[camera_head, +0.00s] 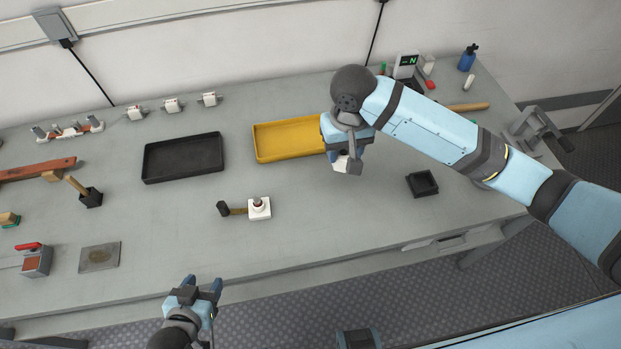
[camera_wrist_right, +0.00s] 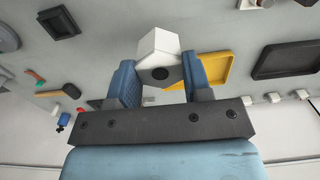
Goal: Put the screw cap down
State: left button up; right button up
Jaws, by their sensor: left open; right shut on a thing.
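The white screw cap (camera_head: 343,165) is between the fingers of my right gripper (camera_head: 347,152), held above the table in front of the yellow tray. In the right wrist view the cap (camera_wrist_right: 160,58) shows its white faceted body and a dark round hole, with a blue finger of the right gripper (camera_wrist_right: 160,84) on each side. My left gripper (camera_head: 201,287) is open and empty over the table's front edge. A white square fuse base (camera_head: 262,212) with a small round part on top stands mid-table.
A yellow tray (camera_head: 285,139) and a black tray (camera_head: 183,158) lie at the back. A small black box (camera_head: 422,184) is at the right. The table (camera_head: 330,230) is clear in front of the right gripper.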

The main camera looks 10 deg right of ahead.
notch_tip(320, 180, down, 20)
jog(key=shift+r, duration=0.15)
dwell(0.3)
jog(key=shift+p, duration=0.3)
jog(key=o, duration=0.9)
